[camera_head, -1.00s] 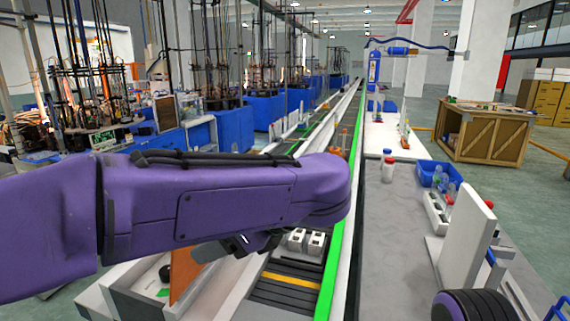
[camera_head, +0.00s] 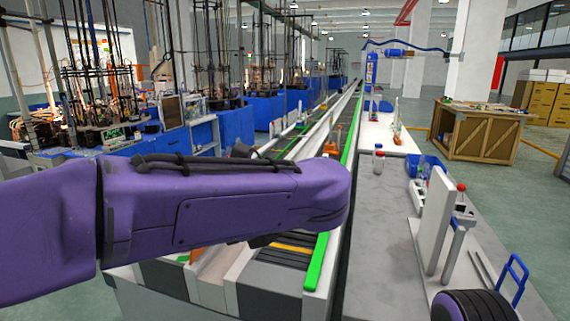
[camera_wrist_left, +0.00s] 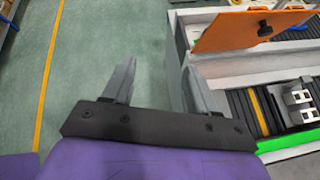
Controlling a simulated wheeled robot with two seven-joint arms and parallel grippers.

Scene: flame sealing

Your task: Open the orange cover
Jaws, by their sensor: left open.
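The orange cover (camera_wrist_left: 240,28) is a flat panel with a black knob (camera_wrist_left: 265,28) at the upper right of the left wrist view. It sits at the white-edged conveyor unit; I cannot tell its exact tilt. In the head view only a sliver of orange shows below my arm. My left gripper (camera_wrist_left: 157,75) is open and empty, its two grey fingers apart, below and left of the cover and not touching it. In the head view my purple left arm hides this gripper.
Silver blocks (camera_wrist_left: 297,103) sit on the dark conveyor with its green edge (camera_head: 318,262). A grey bench (camera_head: 385,245) at right holds a white upright panel (camera_head: 435,220), bottles and a blue bin (camera_head: 425,165). Green floor is open at left in the wrist view.

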